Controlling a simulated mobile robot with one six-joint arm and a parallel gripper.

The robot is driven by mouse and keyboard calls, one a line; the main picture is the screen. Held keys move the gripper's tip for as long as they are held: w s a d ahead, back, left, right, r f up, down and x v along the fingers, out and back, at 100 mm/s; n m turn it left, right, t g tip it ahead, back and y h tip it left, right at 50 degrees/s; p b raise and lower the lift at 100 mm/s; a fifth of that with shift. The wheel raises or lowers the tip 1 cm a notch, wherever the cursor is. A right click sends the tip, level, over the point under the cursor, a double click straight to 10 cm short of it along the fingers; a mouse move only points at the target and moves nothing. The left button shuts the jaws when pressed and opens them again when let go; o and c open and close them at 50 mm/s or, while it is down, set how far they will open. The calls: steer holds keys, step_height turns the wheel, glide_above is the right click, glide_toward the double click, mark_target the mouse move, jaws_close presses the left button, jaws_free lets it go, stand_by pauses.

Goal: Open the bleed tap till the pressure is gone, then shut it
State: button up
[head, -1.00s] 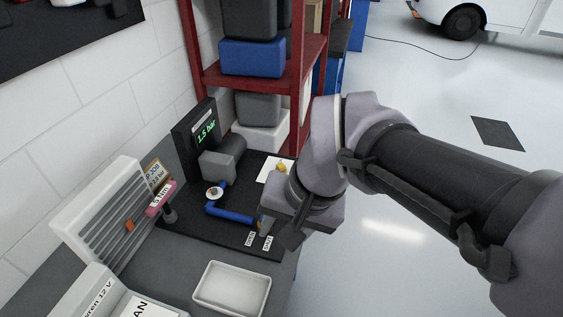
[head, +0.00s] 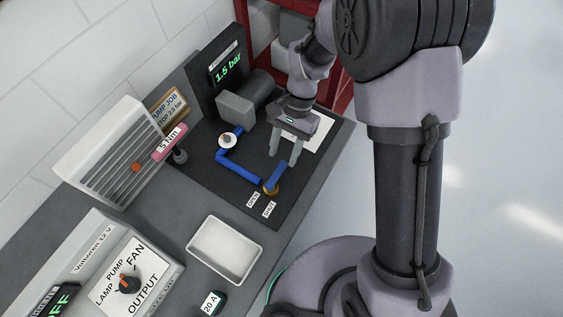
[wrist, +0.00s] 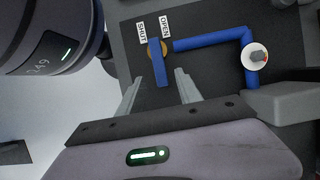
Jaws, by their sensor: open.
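The bleed tap has a blue lever (head: 279,176) on a brass body (head: 271,189) at the front right of the black board. In the wrist view the lever (wrist: 155,60) lies across the line of the blue pipe (wrist: 210,42), its free end pointing towards my gripper. The SHUT label (wrist: 142,33) and the OPEN label (wrist: 166,25) sit beyond the brass end. The pressure display (head: 228,68) reads 1.5 bar. My gripper (head: 283,160) is open, pointing down, its fingertips on either side of the lever's free end. I cannot tell whether they touch it.
A grey pump (head: 243,100) and a white round gauge or cap (head: 228,141) stand behind the tap. A pink 5 Nm tool (head: 170,142) stands at left. An empty white tray (head: 224,249) and a power supply (head: 129,282) are in front. A red shelf (head: 330,92) rises behind.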

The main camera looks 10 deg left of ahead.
mark_target(279, 169)
steer(key=x, duration=0.4)
steer(key=shift+s+f+b, duration=0.1)
steer(key=shift+f+b, duration=0.15)
steer(key=shift+b, duration=0.1)
steer(key=shift+c, duration=0.4)
jaws_close()
stand_by(0.7)
